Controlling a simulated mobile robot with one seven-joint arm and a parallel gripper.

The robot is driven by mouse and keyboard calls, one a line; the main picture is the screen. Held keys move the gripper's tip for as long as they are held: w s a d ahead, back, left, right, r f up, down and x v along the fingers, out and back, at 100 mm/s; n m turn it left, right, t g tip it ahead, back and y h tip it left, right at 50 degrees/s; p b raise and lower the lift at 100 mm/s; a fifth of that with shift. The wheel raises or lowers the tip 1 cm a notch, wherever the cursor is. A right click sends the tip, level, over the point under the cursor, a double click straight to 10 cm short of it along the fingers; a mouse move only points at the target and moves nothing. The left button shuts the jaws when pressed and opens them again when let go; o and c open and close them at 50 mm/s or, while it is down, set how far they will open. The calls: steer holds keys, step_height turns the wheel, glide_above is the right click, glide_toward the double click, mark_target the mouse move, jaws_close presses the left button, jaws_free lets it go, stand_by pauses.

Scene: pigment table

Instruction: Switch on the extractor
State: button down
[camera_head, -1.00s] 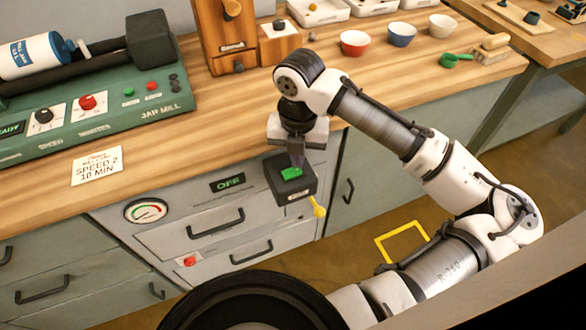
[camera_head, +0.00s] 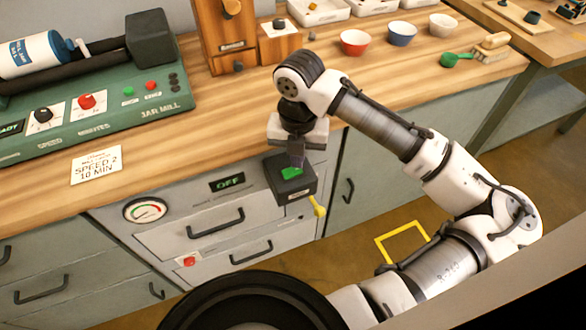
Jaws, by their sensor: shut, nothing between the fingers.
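The extractor's switch box (camera_head: 302,188) is a dark box on the front of the bench, with a green button (camera_head: 291,173) on top and a small yellow lever or tag (camera_head: 318,207) below. The extractor display (camera_head: 227,182) to its left reads OFF in green. My gripper (camera_head: 296,164) points down with its shut, empty fingertips at or just above the green button. I cannot tell whether they touch it. The fingers partly hide the button.
A round gauge (camera_head: 146,210) and a red button (camera_head: 189,261) are on the grey cabinet front. The green jar mill (camera_head: 150,115) and a "SPEED 2 10 MIN" card (camera_head: 97,165) are on the worktop. Red (camera_head: 354,43), blue (camera_head: 402,34) and white bowls (camera_head: 442,25) stand behind my arm.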

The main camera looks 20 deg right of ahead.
steer(key=shift+f+b, duration=0.55)
steer(key=shift+f, duration=0.25)
steer(key=shift+r, duration=0.1)
steer(key=shift+r+p, duration=2.9)
steer(key=shift+r, duration=0.55)
